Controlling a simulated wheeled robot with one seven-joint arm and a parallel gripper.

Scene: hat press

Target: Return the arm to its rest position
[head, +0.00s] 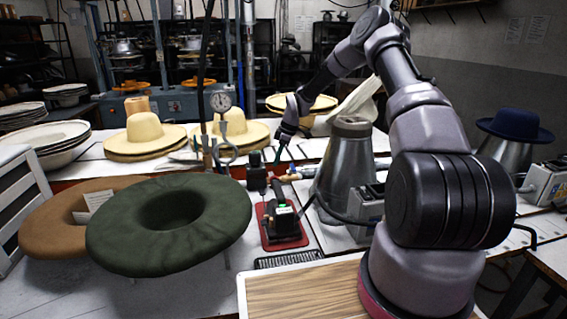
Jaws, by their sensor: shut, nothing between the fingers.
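My arm rises from the wooden board at the right, bends over at the top and reaches down to the back left. My gripper (280,155) is at its end, above the work table near the middle of the head view. It points down and is small in view; its fingers are shut with nothing held between them. It hangs above the small black device on a red base (281,221), apart from the hats.
A green hat (170,225) and a brown hat (60,222) lie upturned at the left. Straw hats (145,136) stand behind. A metal cone (349,165) is close right of my gripper. A blue hat (515,124) sits on another cone. A wooden board (305,292) lies in front.

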